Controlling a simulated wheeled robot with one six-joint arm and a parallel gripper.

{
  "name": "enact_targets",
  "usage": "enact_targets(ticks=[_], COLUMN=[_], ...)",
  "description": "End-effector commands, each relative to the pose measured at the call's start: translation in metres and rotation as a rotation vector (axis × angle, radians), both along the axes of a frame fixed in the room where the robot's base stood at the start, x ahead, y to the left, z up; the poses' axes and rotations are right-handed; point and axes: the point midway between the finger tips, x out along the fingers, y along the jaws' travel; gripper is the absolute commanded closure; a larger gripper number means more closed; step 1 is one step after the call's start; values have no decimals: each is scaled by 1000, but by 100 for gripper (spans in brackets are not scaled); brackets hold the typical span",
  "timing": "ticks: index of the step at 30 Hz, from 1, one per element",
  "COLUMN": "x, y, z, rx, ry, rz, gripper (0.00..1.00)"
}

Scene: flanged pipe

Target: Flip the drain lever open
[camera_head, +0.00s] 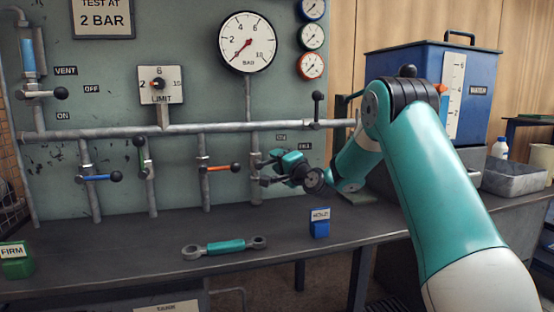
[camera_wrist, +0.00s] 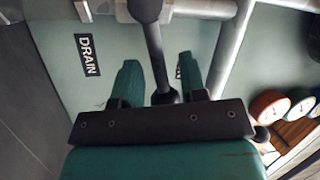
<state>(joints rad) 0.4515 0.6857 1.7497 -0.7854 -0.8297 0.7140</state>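The drain lever shows in the wrist view as a dark grey bar (camera_wrist: 155,48) with a round knob at its near end. It runs between my gripper's two green fingers, with a visible gap on each side. My gripper (camera_wrist: 157,72) is open around the lever, and the knob is close to the palm. The DRAIN label (camera_wrist: 87,55) is on the panel to the left of it. In the head view my gripper (camera_head: 268,170) is at the lower right pipe, and it mostly hides the lever there.
An orange lever (camera_head: 220,169) is just left of my gripper. A blue lever (camera_head: 98,178) is farther left. A black lever (camera_head: 318,105) stands up on the horizontal pipe.

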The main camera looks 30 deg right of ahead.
Motion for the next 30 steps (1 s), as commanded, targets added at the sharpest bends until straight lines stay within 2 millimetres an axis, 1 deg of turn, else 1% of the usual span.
enact_targets(ticks=[1,4,12,17,18,26,30], x=[4,8,9,9,9,8,8], y=[0,0,0,0,0,-2,-3], z=[0,1,1,1,1,3,6], rx=[0,0,1,1,0,-9,-45], ry=[0,0,1,1,0,0,11], rz=[0,-1,-1,-1,-2,-6,-8], gripper=[61,61,61,98,100,100,100])
